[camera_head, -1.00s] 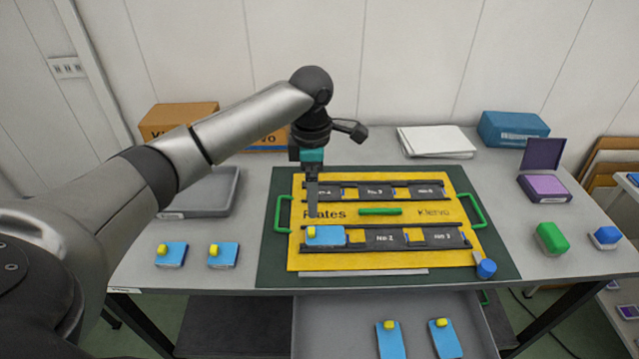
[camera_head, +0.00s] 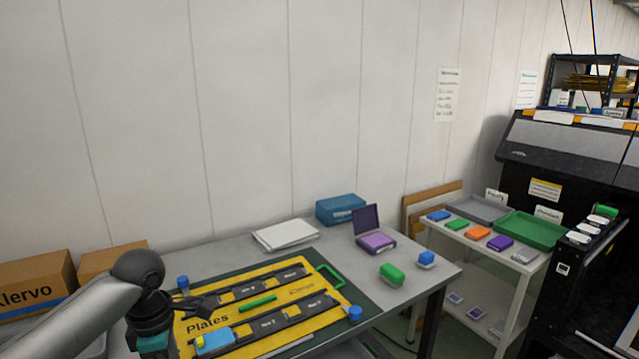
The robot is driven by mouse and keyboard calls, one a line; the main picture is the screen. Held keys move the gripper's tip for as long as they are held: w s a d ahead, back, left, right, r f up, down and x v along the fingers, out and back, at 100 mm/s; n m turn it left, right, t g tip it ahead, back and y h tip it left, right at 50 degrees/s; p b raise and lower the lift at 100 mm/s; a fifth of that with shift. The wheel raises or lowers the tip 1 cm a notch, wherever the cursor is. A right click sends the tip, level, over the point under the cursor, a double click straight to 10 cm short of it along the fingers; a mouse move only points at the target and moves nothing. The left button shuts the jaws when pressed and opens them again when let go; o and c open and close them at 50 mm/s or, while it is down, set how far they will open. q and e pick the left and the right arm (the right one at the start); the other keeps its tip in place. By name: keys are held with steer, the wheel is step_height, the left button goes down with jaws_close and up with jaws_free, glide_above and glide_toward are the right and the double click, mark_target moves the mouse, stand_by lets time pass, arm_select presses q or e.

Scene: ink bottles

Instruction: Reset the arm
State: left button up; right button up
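My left arm (camera_head: 75,318) comes in from the lower left. Its gripper's dark and teal wrist end (camera_head: 155,343) is at the bottom edge, in front of the left end of the yellow plates board (camera_head: 300,288). Its fingers are cut off below the frame, so I cannot tell whether they are open or shut. A blue block with a yellow knob (camera_head: 215,343) sits in the near row of the board, just right of the gripper. My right gripper is not in view.
A green block (camera_head: 391,274), a blue-capped block (camera_head: 426,259) and an open purple ink pad (camera_head: 376,242) stand on the table's right. White paper (camera_head: 286,235) and a blue box (camera_head: 340,208) are at the back. A shelf cart with a green tray (camera_head: 535,238) and a black machine (camera_head: 570,165) stand farther right.

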arm_select(q)
steer(key=s+d+f+m+t+h, duration=0.1)
steer(key=s+d+f+m, duration=0.35)
steer(key=d+m, duration=0.2)
steer(key=s+d+f+m+h, duration=0.1)
steer(key=s+d+f+m, duration=0.35)
steer(key=m, duration=0.25)
steer(key=s+a+m+t+y, duration=0.2)
steer(key=s+m, duration=0.8)
steer(key=s, duration=0.3)
step_height(320, 180, down, 23)
steer(key=s+g+b, duration=0.1)
steer(key=s+b, duration=0.1)
steer(key=s+a+f+g, duration=0.1)
steer(key=s+a+f, duration=0.1)
steer(key=s+f, duration=1.3)
steer(key=shift+a+m+b, duration=0.35)
steer(key=shift+b, duration=0.05)
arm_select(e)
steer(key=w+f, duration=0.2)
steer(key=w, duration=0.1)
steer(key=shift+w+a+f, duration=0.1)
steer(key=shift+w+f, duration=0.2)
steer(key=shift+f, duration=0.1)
arm_select(q)
steer(key=shift+f, duration=0.1)
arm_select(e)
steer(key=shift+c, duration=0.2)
